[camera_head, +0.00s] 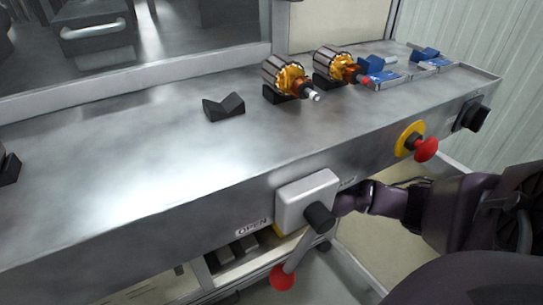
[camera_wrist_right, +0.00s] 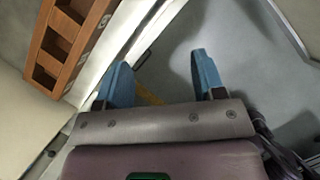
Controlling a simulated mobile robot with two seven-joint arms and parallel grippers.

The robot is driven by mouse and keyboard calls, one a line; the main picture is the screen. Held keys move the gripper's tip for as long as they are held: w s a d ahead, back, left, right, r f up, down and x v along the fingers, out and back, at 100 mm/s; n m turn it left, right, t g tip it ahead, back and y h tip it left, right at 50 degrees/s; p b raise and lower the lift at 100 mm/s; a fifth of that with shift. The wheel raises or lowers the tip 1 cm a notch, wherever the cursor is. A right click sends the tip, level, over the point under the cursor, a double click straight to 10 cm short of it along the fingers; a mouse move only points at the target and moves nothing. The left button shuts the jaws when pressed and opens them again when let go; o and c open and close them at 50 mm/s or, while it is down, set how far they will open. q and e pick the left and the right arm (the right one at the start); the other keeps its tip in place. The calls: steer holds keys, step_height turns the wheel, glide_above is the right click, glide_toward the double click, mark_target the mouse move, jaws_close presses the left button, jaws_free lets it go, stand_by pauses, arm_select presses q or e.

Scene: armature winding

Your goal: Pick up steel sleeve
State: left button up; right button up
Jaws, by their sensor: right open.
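Two blue holders stand at the far right of the steel bench in the head view, each with a pale metal cylinder lying on it. One cylinder (camera_head: 386,61) is nearer and the other (camera_head: 416,47) is farther right. I cannot tell whether either is the steel sleeve. My right gripper (camera_wrist_right: 160,65) is open and empty in the right wrist view, with two blue fingers spread apart above a grey floor. In the head view my right arm reaches in below the bench front, and its gripper is hidden. My left gripper is not in view.
Two copper-wound armatures (camera_head: 284,77) (camera_head: 337,65) rest on dark blocks. An empty black V-block (camera_head: 224,107) sits left of them. A grey switch box (camera_head: 306,200) and a red emergency button (camera_head: 426,149) project from the bench front. The bench's left part (camera_head: 110,150) is mostly clear. A brown compartment rack (camera_wrist_right: 68,42) shows in the wrist view.

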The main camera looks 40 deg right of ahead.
steer(key=w+d+f+b, duration=0.1)
steer(key=d, duration=0.1)
steer(key=w+d+f+b, duration=0.1)
steer(key=w+d+f, duration=0.1)
steer(key=w+d+f+b, duration=0.1)
steer(key=w+d, duration=0.1)
steer(key=shift+w+d+f+b, duration=0.1)
steer(key=shift+d+f+b, duration=0.25)
steer(key=shift+f, duration=0.05)
steer(key=shift+r, duration=0.1)
steer(key=c, duration=1)
steer(key=shift+r, duration=0.15)
